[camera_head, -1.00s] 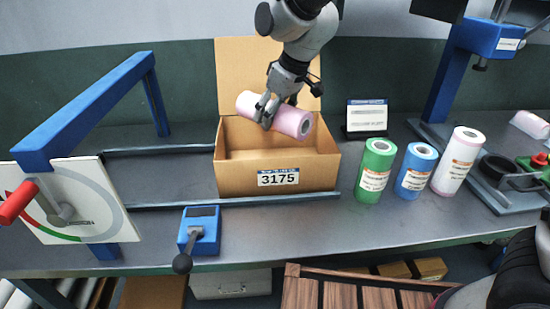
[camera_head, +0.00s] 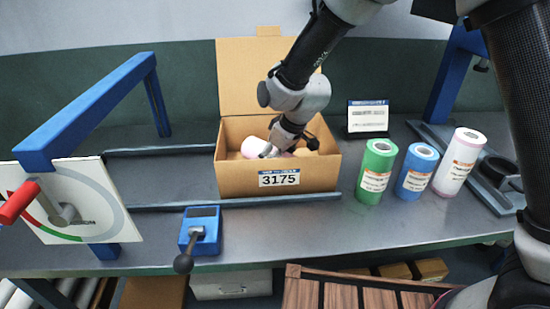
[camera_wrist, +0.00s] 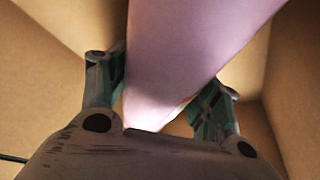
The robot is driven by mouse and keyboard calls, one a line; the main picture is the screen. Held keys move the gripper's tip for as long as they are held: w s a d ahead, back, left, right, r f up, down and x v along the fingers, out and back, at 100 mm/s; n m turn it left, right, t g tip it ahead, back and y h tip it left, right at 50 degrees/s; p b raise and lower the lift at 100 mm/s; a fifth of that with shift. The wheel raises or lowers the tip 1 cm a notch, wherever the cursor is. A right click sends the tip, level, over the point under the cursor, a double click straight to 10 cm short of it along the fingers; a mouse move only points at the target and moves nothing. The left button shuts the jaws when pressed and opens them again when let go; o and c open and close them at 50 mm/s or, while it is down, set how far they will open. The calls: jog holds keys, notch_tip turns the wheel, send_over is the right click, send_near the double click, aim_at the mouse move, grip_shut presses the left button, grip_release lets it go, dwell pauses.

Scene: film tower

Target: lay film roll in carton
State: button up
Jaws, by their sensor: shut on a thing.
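The open cardboard carton (camera_head: 235,181), marked 3175, stands on the bench with its lid raised at the back. My gripper (camera_head: 275,151) reaches down inside it. It is shut on the pale pink film roll (camera_head: 253,147), whose left end shows above the front wall. In the wrist view the roll (camera_wrist: 185,50) lies between the two fingers of my gripper (camera_wrist: 165,95), with brown carton walls around it. The front wall hides the roll's underside, so I cannot tell whether it touches the carton floor.
Green (camera_head: 376,170), blue (camera_head: 415,170) and pale pink (camera_head: 459,160) rolls stand upright right of the carton, with a small sign (camera_head: 367,117) behind. A blue lever box (camera_head: 200,230) is in front. A blue frame (camera_head: 85,110) with a dial panel stands left.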

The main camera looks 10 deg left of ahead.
jog(key=o, duration=1.5)
jog(key=shift+f, duration=0.1)
